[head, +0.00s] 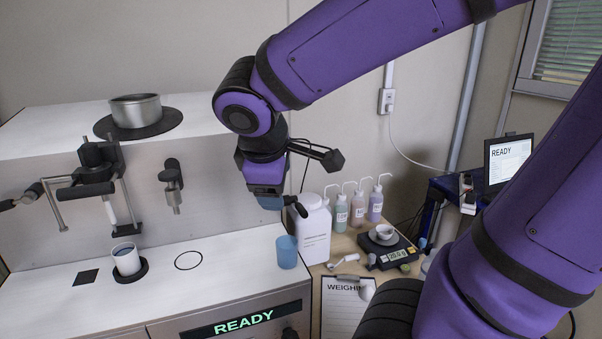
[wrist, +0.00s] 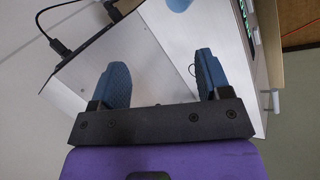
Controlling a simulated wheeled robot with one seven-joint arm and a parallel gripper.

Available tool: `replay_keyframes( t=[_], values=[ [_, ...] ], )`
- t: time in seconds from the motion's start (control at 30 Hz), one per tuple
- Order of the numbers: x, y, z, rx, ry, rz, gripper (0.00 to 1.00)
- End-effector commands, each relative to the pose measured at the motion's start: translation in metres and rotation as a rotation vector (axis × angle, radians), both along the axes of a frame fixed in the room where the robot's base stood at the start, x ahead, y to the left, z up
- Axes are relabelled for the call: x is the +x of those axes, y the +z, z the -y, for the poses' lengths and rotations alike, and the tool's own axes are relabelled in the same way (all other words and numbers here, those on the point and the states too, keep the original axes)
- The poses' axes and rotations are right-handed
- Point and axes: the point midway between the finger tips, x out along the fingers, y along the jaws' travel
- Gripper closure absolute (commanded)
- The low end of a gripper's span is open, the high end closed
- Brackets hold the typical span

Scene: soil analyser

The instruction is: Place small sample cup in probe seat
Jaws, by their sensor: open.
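I cannot tell from looks alone which is the sample cup. My gripper (head: 280,201) hangs above the deck's right end, apart from both cups. In the wrist view my gripper (wrist: 161,78) has its blue fingers apart, with nothing between them.
A blue cup (head: 287,252) stands near the deck's right edge beside a white jug (head: 311,231). Several wash bottles (head: 358,208) stand behind the scale (head: 393,256). A metal pan (head: 136,111) sits on the upper shelf. The deck around the drawn ring (head: 188,260) is clear.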

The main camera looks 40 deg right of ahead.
Motion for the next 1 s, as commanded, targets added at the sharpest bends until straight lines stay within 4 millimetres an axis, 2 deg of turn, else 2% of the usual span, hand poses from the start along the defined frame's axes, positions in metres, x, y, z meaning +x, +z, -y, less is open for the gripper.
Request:
replay_keyframes(
  t=[0.03,0.2,0.4,0.6,1.0],
  values=[
    [-0.013,0.007,0.005,0.084,-0.087,0.041,0.29],
    [-0.048,0.023,0.003,0.362,-0.343,0.159,0.29],
    [-0.069,0.038,-0.005,0.58,-0.516,0.256,0.29],
    [-0.074,0.042,-0.009,0.646,-0.562,0.283,0.29],
    [-0.074,0.042,-0.009,0.643,-0.56,0.281,0.29]
  ],
)
